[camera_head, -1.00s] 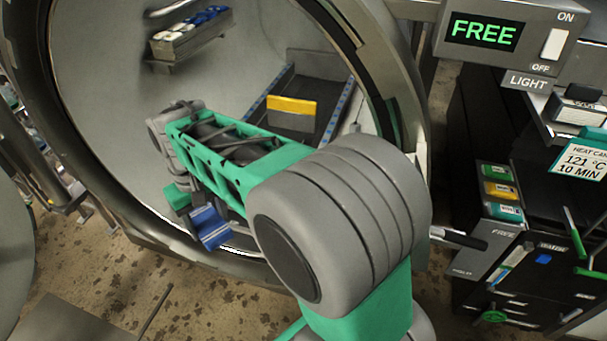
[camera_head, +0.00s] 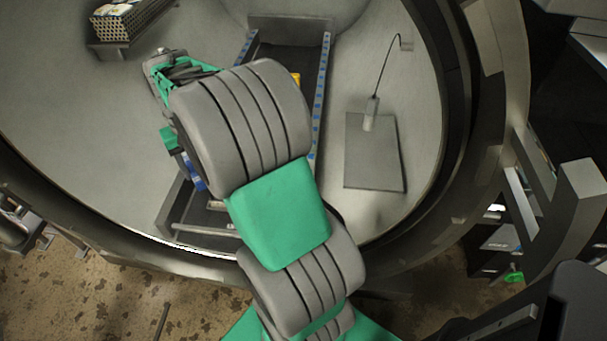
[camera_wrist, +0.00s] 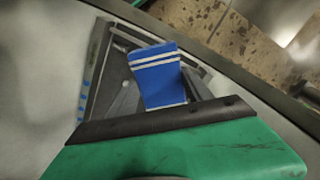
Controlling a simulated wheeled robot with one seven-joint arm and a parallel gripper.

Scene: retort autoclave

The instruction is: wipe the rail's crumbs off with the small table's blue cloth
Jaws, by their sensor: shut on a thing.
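My gripper (camera_wrist: 163,98) is shut on the blue cloth (camera_wrist: 158,76), which has white stripes and stands out beyond the fingers. In the head view only a small blue piece of the cloth (camera_head: 195,178) shows beside my arm, inside the round chamber. The track there has two long side rails with blue marks; the right rail (camera_head: 319,95) is clear to see, and the left rail (camera_head: 244,48) is partly behind my arm. In the wrist view the cloth is over or near the track's end (camera_wrist: 97,75); contact cannot be told. I can make out no crumbs.
The chamber's round rim (camera_head: 445,205) curves around my arm. A yellow thing (camera_head: 296,79) on the track is mostly hidden by my arm. A grey plate (camera_head: 372,160) with a wired probe lies to the right. A perforated basket (camera_head: 130,28) is at upper left.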

